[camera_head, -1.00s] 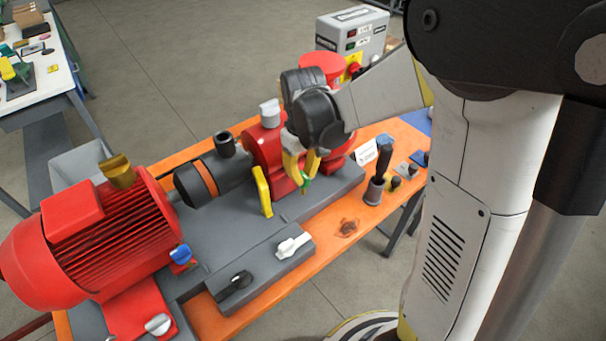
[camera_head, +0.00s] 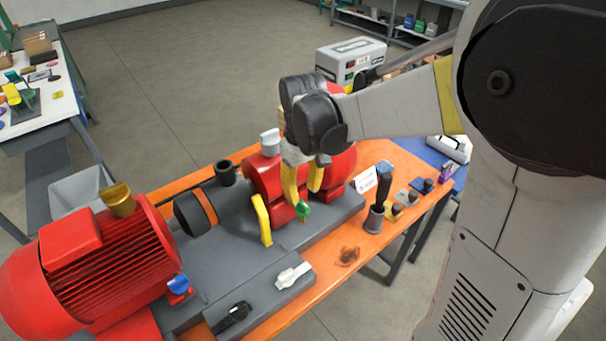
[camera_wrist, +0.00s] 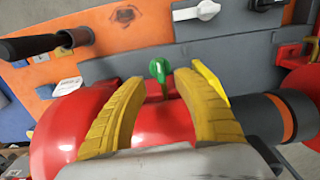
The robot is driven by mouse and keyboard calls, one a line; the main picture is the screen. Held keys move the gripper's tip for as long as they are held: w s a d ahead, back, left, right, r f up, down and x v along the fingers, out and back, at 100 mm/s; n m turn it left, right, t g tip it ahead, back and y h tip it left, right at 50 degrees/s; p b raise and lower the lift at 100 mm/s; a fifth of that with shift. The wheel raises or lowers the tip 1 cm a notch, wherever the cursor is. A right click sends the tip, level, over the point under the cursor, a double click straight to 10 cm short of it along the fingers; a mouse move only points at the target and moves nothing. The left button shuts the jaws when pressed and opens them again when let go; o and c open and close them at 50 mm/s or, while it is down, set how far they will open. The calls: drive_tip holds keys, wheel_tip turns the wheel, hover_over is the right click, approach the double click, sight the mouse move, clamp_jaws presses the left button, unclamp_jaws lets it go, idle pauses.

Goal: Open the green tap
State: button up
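The green tap (camera_head: 303,209) sits low on the front of the red pump housing (camera_head: 262,177). In the wrist view the green tap (camera_wrist: 159,69) shows beyond and between my two yellow fingertips. My gripper (camera_head: 303,195) is open above the tap, with its fingers spread and nothing between them that I can see held. In the wrist view my gripper (camera_wrist: 157,88) points towards the tap, and the fingers look apart from it. The tap's stem runs down to the red housing.
A yellow lever (camera_head: 262,220) stands close left of the tap. White (camera_head: 293,275) and black (camera_head: 234,317) handles lie on the grey base. A black-handled tool (camera_head: 382,190) stands upright to the right. The red motor (camera_head: 100,262) fills the left.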

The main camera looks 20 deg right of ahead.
wheel_tip(320, 180, up, 7)
idle(0.6)
drive_tip(key=m+t+b, duration=0.2)
drive_tip(key=t+b, duration=0.1)
approach(303, 203)
drive_tip(key=s+r, duration=0.1)
drive_tip(key=s, duration=0.3)
drive_tip(key=s+f+m+t+b, duration=0.1)
drive_tip(key=s+f+t+b, duration=0.2)
drive_tip(key=s, duration=0.3)
drive_tip(key=shift+f+m+t, duration=0.4)
drive_tip(key=shift+f+t, duration=0.05)
drive_tip(key=shift+t, duration=0.15)
